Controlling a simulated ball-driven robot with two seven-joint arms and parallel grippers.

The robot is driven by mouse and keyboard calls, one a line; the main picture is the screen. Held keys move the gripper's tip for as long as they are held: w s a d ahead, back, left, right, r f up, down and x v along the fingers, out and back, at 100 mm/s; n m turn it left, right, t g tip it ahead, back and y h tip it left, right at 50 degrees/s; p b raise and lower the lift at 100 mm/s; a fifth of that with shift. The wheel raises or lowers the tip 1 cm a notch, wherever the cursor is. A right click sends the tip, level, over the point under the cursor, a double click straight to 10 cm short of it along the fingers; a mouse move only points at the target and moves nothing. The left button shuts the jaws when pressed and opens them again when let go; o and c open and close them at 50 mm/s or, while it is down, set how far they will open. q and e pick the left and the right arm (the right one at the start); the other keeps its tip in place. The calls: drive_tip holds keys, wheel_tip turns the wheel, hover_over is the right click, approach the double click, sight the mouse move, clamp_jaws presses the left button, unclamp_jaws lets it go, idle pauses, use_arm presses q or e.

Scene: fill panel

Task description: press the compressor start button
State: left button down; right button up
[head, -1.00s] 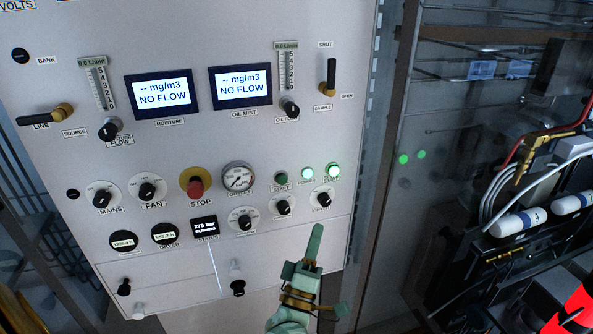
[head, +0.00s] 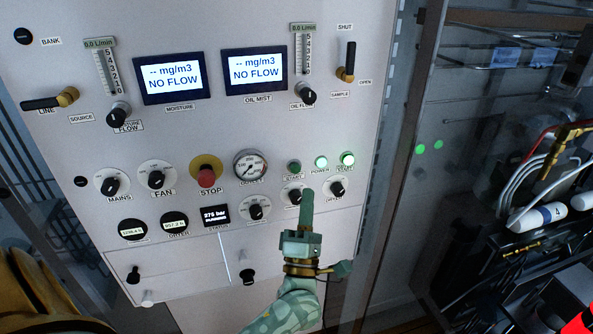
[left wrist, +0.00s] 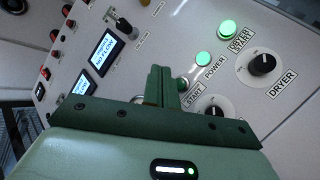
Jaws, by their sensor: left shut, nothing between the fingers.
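The start button (head: 294,168) is a small dark green round button on the pale panel, right of the pressure gauge, with a START label below it. It also shows in the left wrist view (left wrist: 182,84), just right of the fingertips and partly hidden by them. My left gripper (head: 307,192) is shut and empty, with its green fingers pointing up toward the panel. In the head view its tips lie below and slightly right of the button and overlap the knob row. In the left wrist view the shut fingers (left wrist: 162,72) stand beside the button; contact cannot be told.
A lit POWER lamp (head: 321,162) and a lit dryer start button (head: 347,158) are right of the button. The red STOP button (head: 207,177) and gauge (head: 250,165) are left. Knobs (head: 296,196) sit below. Clear cabinet doors with hoses (head: 540,170) are at right.

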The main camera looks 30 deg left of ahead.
sight(295, 168)
use_arm(q)
drive_tip(key=w+a, duration=0.4)
drive_tip(key=shift+a+b, duration=0.35)
drive_tip(key=shift+b, duration=0.1)
use_arm(e)
drive_tip(key=shift+d+f, duration=0.5)
drive_tip(key=shift+a, duration=0.15)
idle(0.4)
use_arm(q)
drive_tip(key=shift+w+a, duration=0.1)
drive_tip(key=shift+a, duration=0.05)
idle(0.6)
drive_tip(key=shift+w+a, duration=0.2)
drive_tip(key=shift+a, duration=0.05)
drive_tip(key=shift+w+a, duration=0.3)
drive_tip(key=shift+a, duration=0.05)
use_arm(e)
drive_tip(key=shift+f, duration=0.2)
idle(0.7)
use_arm(q)
drive_tip(key=shift+s+d, duration=0.6)
drive_tip(key=shift+d, duration=0.1)
use_arm(e)
drive_tip(key=shift+r, duration=0.25)
